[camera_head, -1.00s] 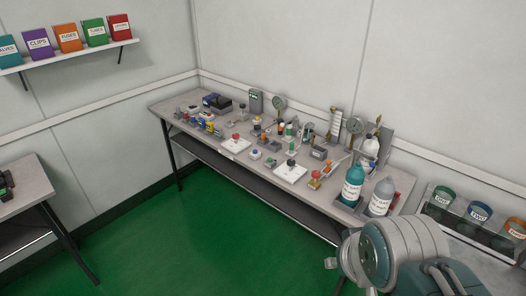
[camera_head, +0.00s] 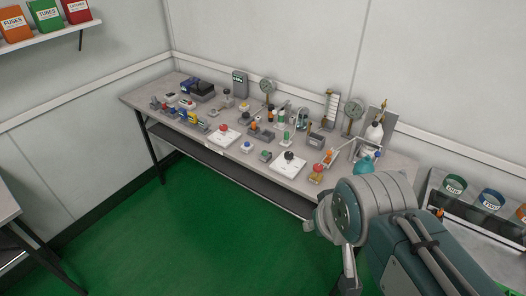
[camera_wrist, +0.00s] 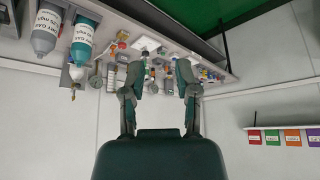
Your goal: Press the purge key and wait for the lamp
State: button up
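Several small handheld testers and devices crowd the long grey workbench (camera_head: 300,184). They include a white box with a red button (camera_head: 223,136), a white box with a dark knob (camera_head: 288,164) and a red-topped device (camera_head: 316,174) near the front edge. The labels are too small to read, so I cannot tell which part is the purge key or the lamp. My gripper (camera_wrist: 160,82) shows in the wrist view with its two fingers spread and nothing between them. The bench appears upside down beyond the fingertips, well apart from them.
A rack of labelled cups (camera_head: 453,186) is at right. The green floor (camera_head: 200,235) is clear.

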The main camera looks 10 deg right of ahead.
jog(key=shift+d, duration=0.35)
